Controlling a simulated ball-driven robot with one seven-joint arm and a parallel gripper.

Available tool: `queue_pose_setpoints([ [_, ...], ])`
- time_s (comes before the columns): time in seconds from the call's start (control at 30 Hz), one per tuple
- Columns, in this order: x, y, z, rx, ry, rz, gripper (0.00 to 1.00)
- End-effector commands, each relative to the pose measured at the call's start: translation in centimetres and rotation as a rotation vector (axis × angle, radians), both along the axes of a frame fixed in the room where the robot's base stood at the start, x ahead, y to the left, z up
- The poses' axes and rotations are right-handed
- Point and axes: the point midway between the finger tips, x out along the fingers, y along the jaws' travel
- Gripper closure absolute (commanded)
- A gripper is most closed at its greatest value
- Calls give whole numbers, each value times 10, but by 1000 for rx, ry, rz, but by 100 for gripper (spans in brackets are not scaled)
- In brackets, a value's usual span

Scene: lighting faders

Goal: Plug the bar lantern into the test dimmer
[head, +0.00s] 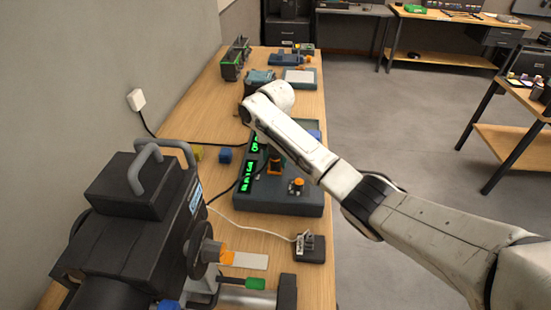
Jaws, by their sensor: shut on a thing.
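A dark grey box (258,200), which looks like the test dimmer, lies on the bench with lit green displays (248,177). A black cable (228,190) runs from the left up to an orange and black plug (274,168) above the box. My gripper (276,154) is mostly hidden behind my white forearm; its dark end appears shut on this plug. I cannot tell whether the plug touches the box. Another orange-topped part (298,186) stands on the box to the right. A large black lamp-like housing (135,190) with a grey handle fills the lower left, perhaps the bar lantern.
A small black socket block (309,248) with a white cable sits at the front. Blue (225,155) and yellow (196,152) blocks lie left of the box. More equipment (286,60) stands at the bench's far end. A wall plug (137,100) is at left. Floor (390,130) is open to the right.

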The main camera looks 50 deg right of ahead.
Motion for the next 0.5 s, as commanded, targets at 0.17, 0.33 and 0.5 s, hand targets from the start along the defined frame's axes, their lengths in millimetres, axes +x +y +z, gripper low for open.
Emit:
queue_pose_setpoints([
  [0.17, -3, 2, -12, 9, 10, -1, 87],
  [0.33, -3, 3, -13, 9, 10, 0, 87],
  [0.5, -3, 3, -14, 10, 10, 1, 87],
])
